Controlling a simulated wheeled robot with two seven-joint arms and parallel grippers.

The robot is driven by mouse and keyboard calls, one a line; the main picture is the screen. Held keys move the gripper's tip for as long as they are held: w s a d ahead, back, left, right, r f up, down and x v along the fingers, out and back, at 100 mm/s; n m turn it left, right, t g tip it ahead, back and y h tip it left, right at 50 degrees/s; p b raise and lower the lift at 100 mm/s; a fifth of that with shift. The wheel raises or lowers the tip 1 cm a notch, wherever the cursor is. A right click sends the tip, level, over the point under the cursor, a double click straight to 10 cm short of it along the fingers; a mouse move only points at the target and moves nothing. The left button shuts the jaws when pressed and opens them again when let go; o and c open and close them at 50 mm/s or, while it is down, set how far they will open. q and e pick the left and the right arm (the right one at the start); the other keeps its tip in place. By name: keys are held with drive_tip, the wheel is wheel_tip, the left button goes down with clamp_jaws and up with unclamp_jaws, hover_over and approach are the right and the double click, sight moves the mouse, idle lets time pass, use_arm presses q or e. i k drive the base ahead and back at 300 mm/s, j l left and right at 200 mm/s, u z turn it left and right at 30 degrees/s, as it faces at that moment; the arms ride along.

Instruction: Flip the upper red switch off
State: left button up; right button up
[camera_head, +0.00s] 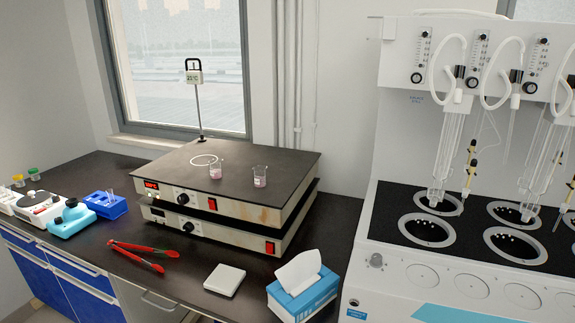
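Two flat hotplate units are stacked on the dark bench. The upper unit (235,212) has a lit red display (151,185), a black knob (182,198) and a small red switch (212,204) on its front face. The lower unit (225,235) has a dark display (157,213), a black knob (188,227) and a red switch (270,247) near its right end. The switches are too small to tell which way they are tipped. Neither of my grippers is in view.
Two small beakers (215,171) (260,177) and a thermometer stand (196,98) are on the upper plate. Red tongs (137,255), a white pad (225,280) and a tissue box (303,298) lie in front. A large distiller (465,258) stands at right.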

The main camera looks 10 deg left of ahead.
sight(211, 204)
drive_tip(key=i+j, duration=0.15)
drive_tip(key=j, duration=0.2)
drive_tip(key=i+j+z, duration=0.15)
drive_tip(key=j, duration=0.25)
drive_tip(key=i+j, duration=0.2)
drive_tip(key=j, duration=0.2)
drive_tip(key=i+j+z, duration=0.15)
drive_tip(key=j, duration=0.2)
drive_tip(key=i+j, duration=0.1)
drive_tip(key=j, duration=0.3)
drive_tip(key=i+j+z, duration=0.15)
drive_tip(key=j, duration=0.25)
